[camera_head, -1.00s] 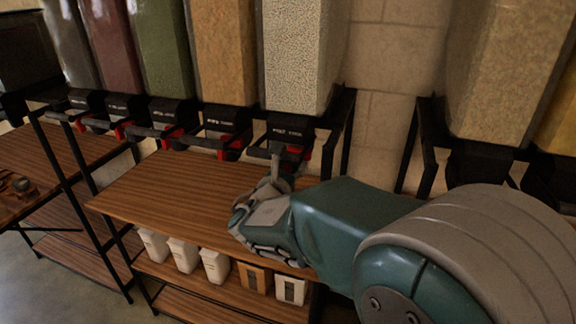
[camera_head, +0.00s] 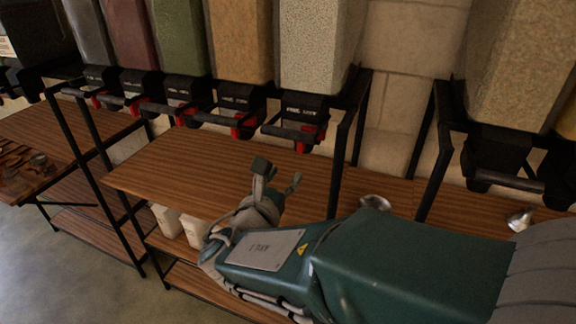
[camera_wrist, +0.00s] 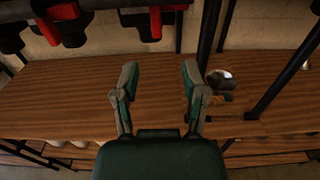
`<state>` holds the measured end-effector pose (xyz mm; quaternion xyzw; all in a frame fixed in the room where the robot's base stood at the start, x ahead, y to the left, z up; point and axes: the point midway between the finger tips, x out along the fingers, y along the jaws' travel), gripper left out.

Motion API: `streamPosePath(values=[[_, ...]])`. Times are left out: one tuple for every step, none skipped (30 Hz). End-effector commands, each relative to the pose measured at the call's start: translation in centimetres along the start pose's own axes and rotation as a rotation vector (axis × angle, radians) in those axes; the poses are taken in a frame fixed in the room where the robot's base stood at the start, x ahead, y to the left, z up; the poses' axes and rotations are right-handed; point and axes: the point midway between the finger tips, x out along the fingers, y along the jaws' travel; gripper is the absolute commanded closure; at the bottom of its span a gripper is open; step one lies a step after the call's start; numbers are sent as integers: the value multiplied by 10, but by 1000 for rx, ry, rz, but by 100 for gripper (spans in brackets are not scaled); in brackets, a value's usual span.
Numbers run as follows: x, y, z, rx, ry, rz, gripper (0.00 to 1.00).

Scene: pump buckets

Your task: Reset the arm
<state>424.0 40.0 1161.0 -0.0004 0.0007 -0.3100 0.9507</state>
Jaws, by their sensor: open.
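My gripper (camera_head: 277,182) is open and empty in the head view, raised in front of the wooden shelf (camera_head: 185,170) below the dispensers. My teal arm reaches in from the lower right of the head view and hides part of the shelf.
Several tall dispensers (camera_head: 320,45) with black and red outlets (camera_head: 297,118) hang above the shelf. White containers (camera_head: 194,230) stand on the lower shelf. Metal scoops (camera_head: 374,203) lie on the right. Black frame posts (camera_head: 348,140) rise nearby. Floor (camera_head: 60,265) is clear at the lower left.

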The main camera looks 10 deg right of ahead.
Motion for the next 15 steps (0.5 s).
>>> streamPosePath(values=[[-2, 0, 0, 0, 0, 0, 44], [-2, 0, 0, 0, 0, 0, 44], [-2, 0, 0, 0, 0, -1, 44], [-2, 0, 0, 0, 0, -1, 44], [-2, 0, 0, 0, 0, -1, 44], [-2, 0, 0, 0, 0, -1, 44], [-2, 0, 0, 0, 0, -1, 44], [-2, 0, 0, 0, 0, -1, 44], [-2, 0, 0, 0, 0, -1, 44], [-2, 0, 0, 1, 0, -1, 44], [-2, 0, 0, 1, 0, -1, 44], [-2, 0, 0, 1, 0, -1, 44], [-2, -1, 0, 3, 1, -3, 44], [-1, -3, 0, 9, 5, -8, 44], [0, -7, 0, 28, 17, -23, 44]])
